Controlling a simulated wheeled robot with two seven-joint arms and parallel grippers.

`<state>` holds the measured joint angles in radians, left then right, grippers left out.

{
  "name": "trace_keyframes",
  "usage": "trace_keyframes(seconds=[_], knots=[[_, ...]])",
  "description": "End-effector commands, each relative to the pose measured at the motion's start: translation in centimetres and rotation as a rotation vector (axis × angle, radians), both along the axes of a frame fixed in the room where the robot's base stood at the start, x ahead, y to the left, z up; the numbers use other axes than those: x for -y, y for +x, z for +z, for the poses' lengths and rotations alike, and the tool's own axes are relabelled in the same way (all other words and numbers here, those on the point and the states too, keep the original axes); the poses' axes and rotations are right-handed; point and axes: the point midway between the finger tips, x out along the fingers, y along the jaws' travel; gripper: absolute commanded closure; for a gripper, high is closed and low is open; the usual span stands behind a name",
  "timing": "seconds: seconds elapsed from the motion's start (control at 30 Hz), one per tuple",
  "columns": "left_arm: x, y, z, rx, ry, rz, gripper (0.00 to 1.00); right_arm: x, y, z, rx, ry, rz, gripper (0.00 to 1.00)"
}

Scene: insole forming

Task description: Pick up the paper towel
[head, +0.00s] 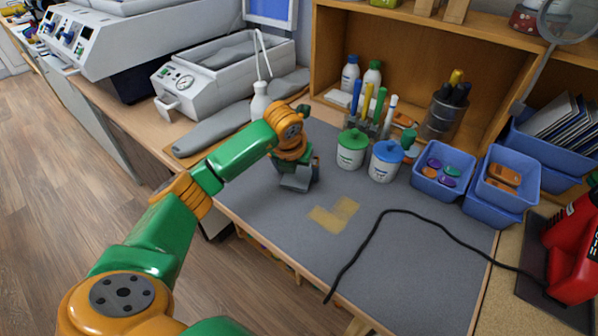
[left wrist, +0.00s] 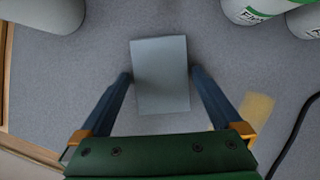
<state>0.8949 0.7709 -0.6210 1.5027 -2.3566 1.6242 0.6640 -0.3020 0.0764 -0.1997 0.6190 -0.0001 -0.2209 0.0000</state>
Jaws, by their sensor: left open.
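The paper towel (left wrist: 161,62) is a flat, pale grey-blue rectangle on the grey mat (left wrist: 60,95) in the left wrist view. My left gripper (left wrist: 160,76) is open above it, with one blue-grey finger at each side edge; I cannot tell whether they touch it. In the head view my left gripper (head: 299,181) points down at the mat's left part, and it mostly hides the towel there. My right gripper is not in view.
A black cable (head: 430,222) crosses the mat. The front mat is otherwise mostly clear.

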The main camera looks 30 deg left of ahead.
Motion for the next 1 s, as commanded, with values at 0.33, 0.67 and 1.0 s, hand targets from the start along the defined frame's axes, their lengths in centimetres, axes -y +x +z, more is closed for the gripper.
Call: trace_keyframes(seconds=[0.33, 0.67, 1.0], knots=[[0.0, 0.0, 0.0, 0.000, -0.001, 0.000, 0.68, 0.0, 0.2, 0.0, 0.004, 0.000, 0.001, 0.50], [0.0, 0.1, 0.9, 0.003, -0.002, 0.000, 0.76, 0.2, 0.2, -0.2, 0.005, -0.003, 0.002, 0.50], [-1.3, -4.6, 8.7, 0.010, 0.002, 0.003, 0.76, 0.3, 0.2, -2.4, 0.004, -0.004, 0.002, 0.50]])
